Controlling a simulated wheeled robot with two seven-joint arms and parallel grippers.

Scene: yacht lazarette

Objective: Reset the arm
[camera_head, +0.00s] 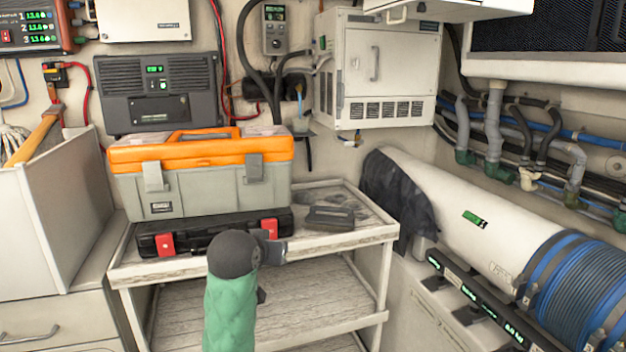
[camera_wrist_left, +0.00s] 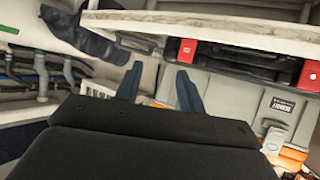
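My left arm, in a green sleeve with a dark grey wrist, rises from the bottom of the head view in front of the cart. Its left gripper (camera_head: 270,252) is partly hidden behind the wrist, by the front edge of the cart's top. In the left wrist view the two fingers of this gripper (camera_wrist_left: 157,80) stand apart with nothing held between them. That view is upside down and shows the cart edge and toolbox beyond the fingers. My right gripper is in neither view.
An orange-lidded grey toolbox (camera_head: 215,190) sits on a black case with red latches (camera_head: 190,238) on the white cart (camera_head: 385,236). A dark flat item (camera_head: 330,218) lies right of them.

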